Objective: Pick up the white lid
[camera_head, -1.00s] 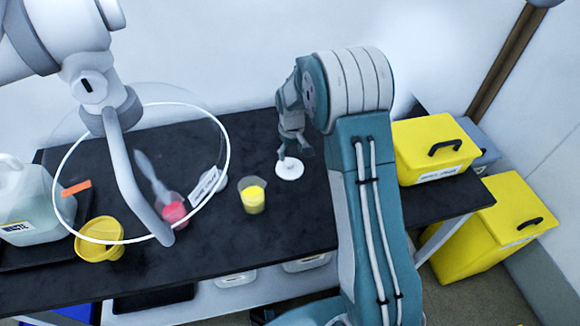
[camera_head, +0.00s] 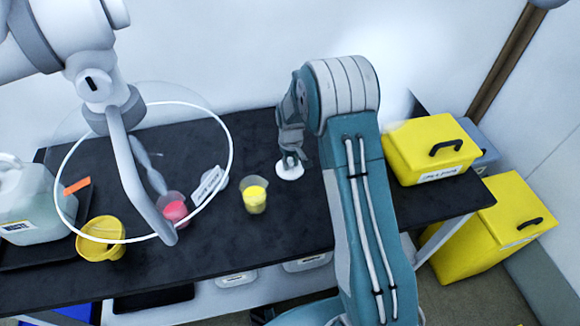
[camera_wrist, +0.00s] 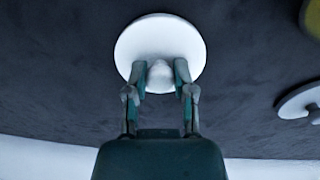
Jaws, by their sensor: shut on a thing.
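The white lid (camera_head: 289,170) is a round disc lying on the dark bench top in the head view. In the wrist view the lid (camera_wrist: 160,40) shows as a white disc with a raised round knob (camera_wrist: 160,75) at its centre. My gripper (camera_wrist: 160,80) has a finger on each side of the knob and is shut on it. In the head view my gripper (camera_head: 290,158) points down onto the lid. The lid appears to rest on the bench, and the fingers hide part of it.
A beaker of yellow liquid (camera_head: 254,199) stands left of the lid. A beaker of pink liquid (camera_head: 174,211), a yellow tub (camera_head: 102,238) and a clear jug (camera_head: 28,200) stand farther left. A lamp with a round shield (camera_head: 230,150) overhangs them. A yellow bin (camera_head: 425,150) stands right.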

